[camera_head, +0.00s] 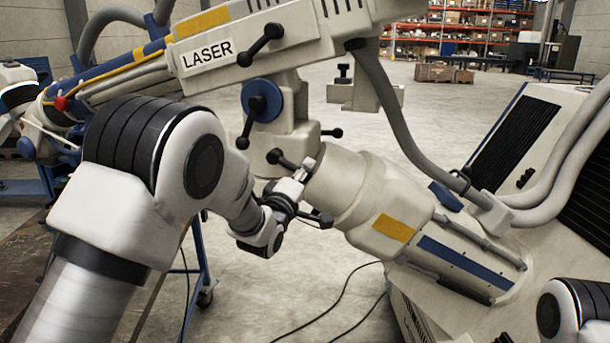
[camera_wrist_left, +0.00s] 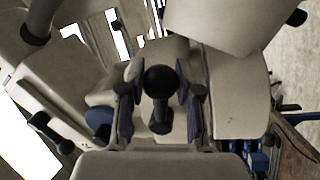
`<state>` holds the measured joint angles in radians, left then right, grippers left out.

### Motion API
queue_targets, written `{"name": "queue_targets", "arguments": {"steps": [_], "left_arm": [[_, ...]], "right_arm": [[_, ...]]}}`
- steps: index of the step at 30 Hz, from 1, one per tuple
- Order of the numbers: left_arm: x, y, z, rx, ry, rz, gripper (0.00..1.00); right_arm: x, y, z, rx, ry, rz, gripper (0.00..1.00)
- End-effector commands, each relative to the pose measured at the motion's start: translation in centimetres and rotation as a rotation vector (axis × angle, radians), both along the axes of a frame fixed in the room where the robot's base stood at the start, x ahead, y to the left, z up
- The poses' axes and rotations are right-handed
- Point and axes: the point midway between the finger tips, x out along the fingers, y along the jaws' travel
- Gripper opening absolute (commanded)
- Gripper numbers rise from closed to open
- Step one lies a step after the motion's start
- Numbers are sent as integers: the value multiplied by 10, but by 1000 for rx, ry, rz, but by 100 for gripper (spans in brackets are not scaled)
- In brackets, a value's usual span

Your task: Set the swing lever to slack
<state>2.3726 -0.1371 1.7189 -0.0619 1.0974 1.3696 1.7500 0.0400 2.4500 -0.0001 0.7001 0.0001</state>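My left gripper (camera_head: 302,178) is at the joint of the large beige microscope arm, beside a black ball-ended lever (camera_head: 284,159). In the left wrist view a black ball-ended lever (camera_wrist_left: 160,82) stands between the two finger pads of my left gripper (camera_wrist_left: 160,108). The fingers are apart, with a gap showing on each side of the ball. Other similar black levers are on the laser head (camera_head: 260,45), beside the blue knob (camera_head: 251,122) and on the joint's right side (camera_head: 332,132). Which one is the swing lever is not marked. My right gripper is not in view.
A thick grey hose (camera_head: 385,95) hangs close to the right of the joint. The beige lower arm housing (camera_head: 370,200) slopes down right. A blue wheeled stand (camera_head: 203,285) stands below left. Open floor (camera_head: 450,115) lies behind.

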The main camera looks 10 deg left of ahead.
Motion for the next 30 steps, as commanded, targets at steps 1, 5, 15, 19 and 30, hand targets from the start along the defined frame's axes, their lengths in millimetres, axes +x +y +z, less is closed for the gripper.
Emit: {"name": "queue_targets", "arguments": {"steps": [1, 5, 15, 19, 30], "left_arm": [[0, 0, 4, 0, -9, 0, 45], [0, 0, 3, 0, -6, 0, 45], [-24, 4, -2, 1, -2, 0, 45], [-57, 10, -8, 1, -1, 1, 45], [-117, 20, -17, -1, -6, 1, 45]], "right_arm": [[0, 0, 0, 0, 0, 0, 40], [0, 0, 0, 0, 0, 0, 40], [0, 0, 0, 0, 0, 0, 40], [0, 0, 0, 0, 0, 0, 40], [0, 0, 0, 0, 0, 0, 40]]}}
